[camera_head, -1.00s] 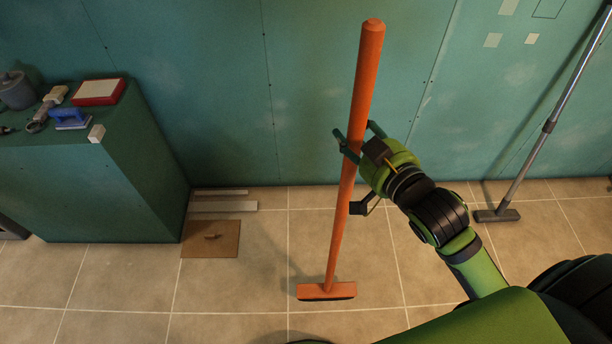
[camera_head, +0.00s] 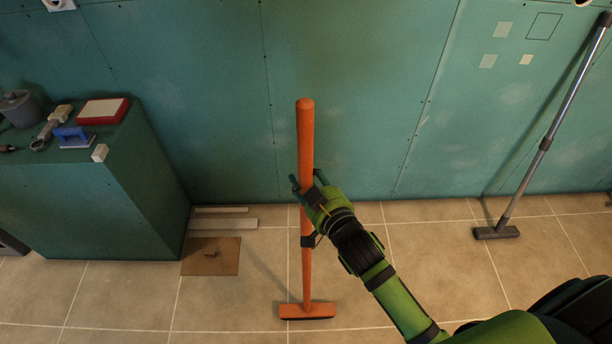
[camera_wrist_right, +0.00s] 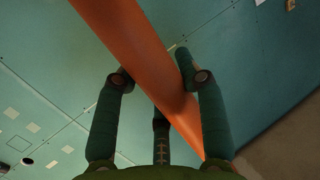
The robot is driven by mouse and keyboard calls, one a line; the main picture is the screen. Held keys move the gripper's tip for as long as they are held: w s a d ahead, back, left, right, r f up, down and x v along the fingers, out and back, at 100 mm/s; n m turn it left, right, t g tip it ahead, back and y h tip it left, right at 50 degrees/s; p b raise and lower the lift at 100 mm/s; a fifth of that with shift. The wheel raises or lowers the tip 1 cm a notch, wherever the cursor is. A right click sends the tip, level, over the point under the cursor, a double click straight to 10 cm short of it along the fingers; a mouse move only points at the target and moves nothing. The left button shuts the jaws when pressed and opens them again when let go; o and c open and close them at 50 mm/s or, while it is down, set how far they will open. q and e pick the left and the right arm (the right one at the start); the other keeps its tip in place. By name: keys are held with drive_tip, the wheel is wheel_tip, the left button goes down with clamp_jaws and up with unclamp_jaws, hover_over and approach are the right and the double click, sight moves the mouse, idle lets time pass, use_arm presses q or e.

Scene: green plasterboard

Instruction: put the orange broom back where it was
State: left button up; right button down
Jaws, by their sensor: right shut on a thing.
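The orange broom (camera_head: 306,260) stands almost upright in the head view, its head low at the floor with the wide bar toward me. Whether the bar touches the floor is hard to tell. My right gripper (camera_head: 307,184) is shut on the handle, a little above its middle. In the right wrist view the orange handle (camera_wrist_right: 135,50) runs slantwise between the fingers of my right gripper (camera_wrist_right: 158,82). My left gripper is not in view.
A grey broom (camera_head: 543,143) leans on the green wall (camera_head: 370,90) at the right. A teal cabinet (camera_head: 90,205) with tools stands at the left. A brown board (camera_head: 212,262) and white strips lie on the tiles. Floor around the orange broom is clear.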

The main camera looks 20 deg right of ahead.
drive_tip(key=shift+r, duration=0.15)
drive_tip(key=c, duration=1.1)
unclamp_jaws()
drive_tip(key=shift+f, duration=0.2)
drive_tip(key=o, duration=0.4)
drive_tip(key=shift+c, duration=0.2)
drive_tip(key=shift+r, duration=0.15)
drive_tip(key=shift+s, duration=0.3)
drive_tip(key=b+v, duration=0.2)
drive_tip(key=v, duration=0.9)
drive_tip(key=shift+s+b, duration=0.25)
drive_tip(key=shift+b, duration=0.1)
drive_tip(key=shift+d, duration=0.1)
